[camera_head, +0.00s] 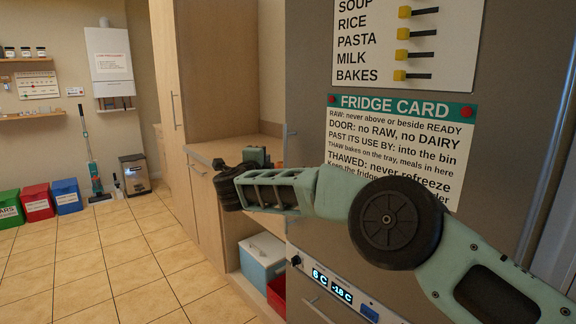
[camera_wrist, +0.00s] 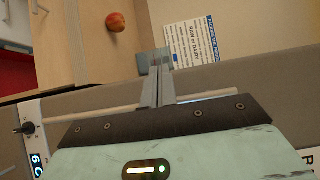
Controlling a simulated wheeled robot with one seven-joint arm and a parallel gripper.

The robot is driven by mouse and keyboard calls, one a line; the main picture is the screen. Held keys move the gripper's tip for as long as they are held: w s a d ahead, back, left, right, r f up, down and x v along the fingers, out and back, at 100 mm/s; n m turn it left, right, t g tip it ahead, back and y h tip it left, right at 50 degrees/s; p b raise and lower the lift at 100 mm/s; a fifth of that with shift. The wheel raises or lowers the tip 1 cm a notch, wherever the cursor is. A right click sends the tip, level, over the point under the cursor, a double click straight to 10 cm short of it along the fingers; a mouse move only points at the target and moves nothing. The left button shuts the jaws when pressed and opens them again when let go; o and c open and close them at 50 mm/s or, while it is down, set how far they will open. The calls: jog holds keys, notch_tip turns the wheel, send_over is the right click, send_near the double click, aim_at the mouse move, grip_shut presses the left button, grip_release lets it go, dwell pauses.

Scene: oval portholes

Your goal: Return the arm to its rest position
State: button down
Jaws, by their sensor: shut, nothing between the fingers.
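My arm reaches in from the lower right of the head view, in front of the grey fridge (camera_head: 310,100). It is bent at a big dark round joint, and its far end is over the front of the wooden counter. My gripper (camera_head: 256,156) shows small there, and its fingertips are hard to make out. In the wrist view my gripper (camera_wrist: 154,62) has its two grey fingers together, with nothing seen between them. The fingers point towards the counter (camera_wrist: 75,50) and a printed card (camera_wrist: 195,48). Nothing shows as held.
A red-orange fruit (camera_wrist: 115,22) lies on the counter, apart from the fingers. The fridge's control panel (camera_head: 332,287) is below my arm. A blue-white cooler box (camera_head: 262,262) and a red bin (camera_head: 278,292) sit under the counter. The tiled floor (camera_head: 110,250) at left is open.

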jog(key=s+a+r+n+g+y, duration=0.2)
jog(key=s+a+r+n+y, duration=0.7)
jog(key=s+a+n+y, duration=0.3)
jog(key=s+d+f+n+g+y+p, duration=0.1)
jog(key=s+d+n+g+y+p, duration=0.1)
jog(key=s+n+g, duration=0.85)
jog(key=s+d+f+n+g+h, duration=0.1)
jog(key=s+d+f+h, duration=0.2)
jog(key=s+d, duration=0.7)
jog(key=s+d+f+n+g+h+p, duration=0.1)
jog(key=s+d+f+h, duration=0.3)
jog(key=d, duration=1.1)
jog(key=s+d+f+n+g+h+p, duration=0.1)
jog(key=s+d+f+n+g+h, duration=0.1)
jog(key=s+d+f, duration=0.6)
jog(key=s+d+g+h, duration=0.1)
jog(key=s+d+h, duration=0.1)
jog(key=s+d, duration=0.3)
jog(key=shift+s, duration=1.95)
jog(key=shift+n, duration=0.25)
